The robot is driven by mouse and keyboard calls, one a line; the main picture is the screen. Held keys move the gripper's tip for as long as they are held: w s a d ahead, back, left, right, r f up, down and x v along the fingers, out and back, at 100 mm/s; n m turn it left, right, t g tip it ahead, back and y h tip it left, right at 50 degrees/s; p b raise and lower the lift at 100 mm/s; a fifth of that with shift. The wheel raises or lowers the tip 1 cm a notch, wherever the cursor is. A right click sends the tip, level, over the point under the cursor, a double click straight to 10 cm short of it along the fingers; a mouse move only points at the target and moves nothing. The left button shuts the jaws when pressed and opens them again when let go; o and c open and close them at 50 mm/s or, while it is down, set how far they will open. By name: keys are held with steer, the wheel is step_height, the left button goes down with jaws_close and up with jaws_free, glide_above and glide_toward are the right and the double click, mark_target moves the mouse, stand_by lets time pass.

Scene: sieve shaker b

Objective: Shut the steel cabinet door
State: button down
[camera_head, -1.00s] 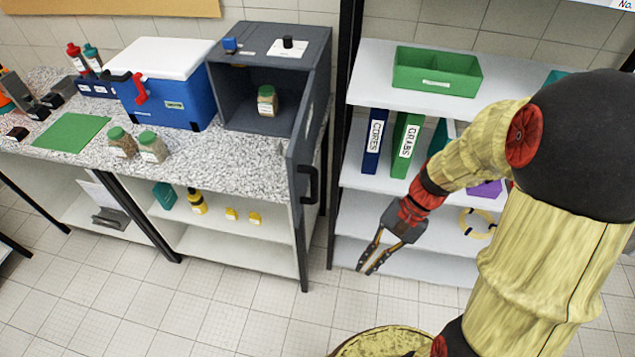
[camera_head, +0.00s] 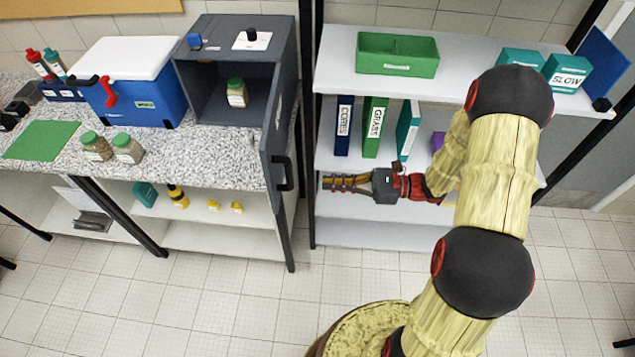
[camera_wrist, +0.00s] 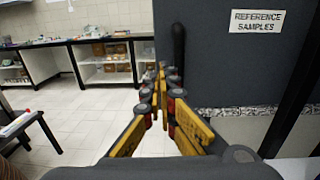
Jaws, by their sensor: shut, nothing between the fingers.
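The steel cabinet (camera_head: 197,98) is a dark grey box on the granite counter, with its front open and a green-lidded jar (camera_head: 237,93) inside. Its door (camera_head: 276,135) stands wide open on the right side, swung out toward the front, with a black bar handle (camera_head: 286,173). My gripper (camera_head: 328,183) is shut and empty, to the right of the door and apart from it, pointing left. In the wrist view the door's outer face (camera_wrist: 222,60) with a "REFERENCE SAMPLES" label fills the right half. The handle (camera_wrist: 179,50) stands upright just beyond my fingertips (camera_wrist: 161,72).
A shelf unit (camera_head: 345,220) with binders and a green bin (camera_head: 397,55) stands behind and right of my gripper. A blue cooler (camera_head: 140,97), two jars and a green mat (camera_head: 41,140) are on the counter left of the cabinet. The floor in front is clear.

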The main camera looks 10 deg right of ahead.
mark_target(273, 183)
steer(key=b+x, duration=0.1)
steer(key=x, duration=1.1)
steer(key=shift+w+a+f, duration=0.1)
steer(key=shift+a, duration=0.25)
steer(key=shift+a, duration=0.1)
